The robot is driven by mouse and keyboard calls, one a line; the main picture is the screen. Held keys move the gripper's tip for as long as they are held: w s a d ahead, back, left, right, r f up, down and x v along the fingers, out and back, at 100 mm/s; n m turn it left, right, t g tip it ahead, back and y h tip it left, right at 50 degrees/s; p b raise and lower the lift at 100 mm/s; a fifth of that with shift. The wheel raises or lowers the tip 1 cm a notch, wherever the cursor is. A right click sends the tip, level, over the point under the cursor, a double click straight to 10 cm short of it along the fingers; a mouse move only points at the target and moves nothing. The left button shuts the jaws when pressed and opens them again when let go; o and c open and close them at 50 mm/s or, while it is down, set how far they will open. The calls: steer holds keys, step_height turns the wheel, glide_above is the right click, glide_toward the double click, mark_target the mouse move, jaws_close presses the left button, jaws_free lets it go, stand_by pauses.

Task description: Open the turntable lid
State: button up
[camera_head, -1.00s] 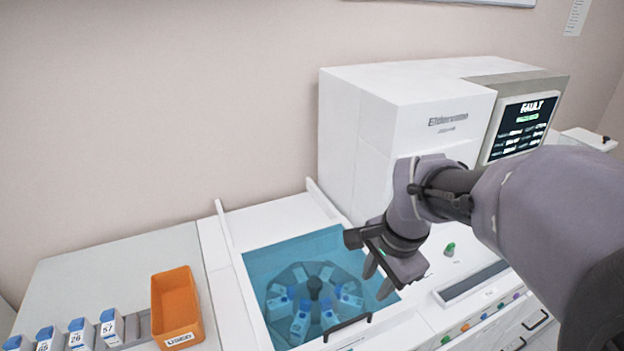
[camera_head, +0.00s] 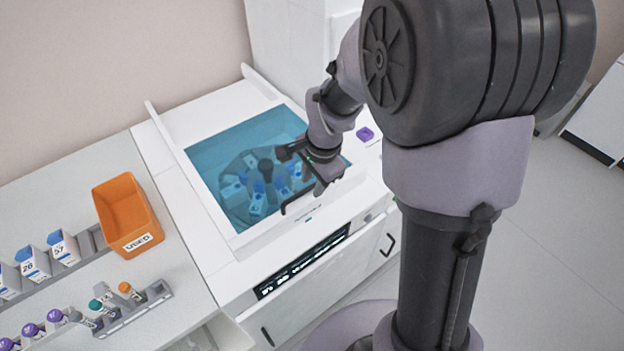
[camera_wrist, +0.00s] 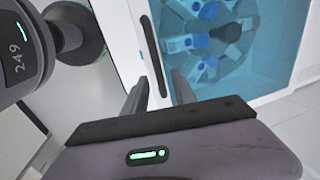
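The turntable lid (camera_head: 212,163) is a see-through blue panel in a white frame and lies shut over the turntable (camera_head: 243,185). Its dark bar handle (camera_head: 292,204) is on the near edge; it also shows in the wrist view (camera_wrist: 152,48). My gripper (camera_head: 314,182) is over the near right part of the lid, close to the handle. In the wrist view my gripper (camera_wrist: 160,78) is open, with a finger on either side of the handle's line. I cannot tell whether the fingers touch the handle.
An orange bin (camera_head: 128,214) stands on the left counter beside racks of white boxes (camera_head: 63,248) and capped tubes (camera_head: 103,306). A white analyser body (camera_head: 290,50) rises behind. A dark display strip (camera_head: 303,262) is on the machine's front. Floor at right is clear.

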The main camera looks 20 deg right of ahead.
jaws_close()
stand_by(1.4)
